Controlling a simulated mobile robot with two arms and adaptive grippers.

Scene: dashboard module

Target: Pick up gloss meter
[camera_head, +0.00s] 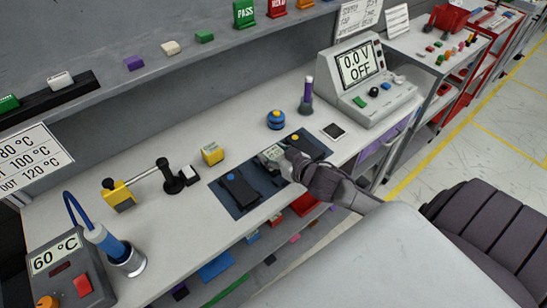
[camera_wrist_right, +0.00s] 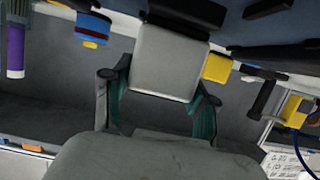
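The gloss meter, as I take it, is a small light-grey box (camera_head: 271,154) on the dark blue mat (camera_head: 228,202). My right gripper (camera_head: 287,160) is at its near right side in the head view. In the right wrist view, the box's pale face (camera_wrist_right: 165,62) lies between the two fingers of my right gripper (camera_wrist_right: 163,88). The teal pads meet its two sides, and I see no clear gap. Whether it is clear of the mat cannot be told. My left gripper is not in view.
A dark handheld device (camera_head: 239,188) lies on the mat at left. A yellow cube (camera_head: 212,153), a blue round piece (camera_head: 276,119), a purple-topped cylinder (camera_head: 306,93) and a flat dark-faced card (camera_head: 333,131) stand or lie around the mat. A meter (camera_head: 366,83) is at back right.

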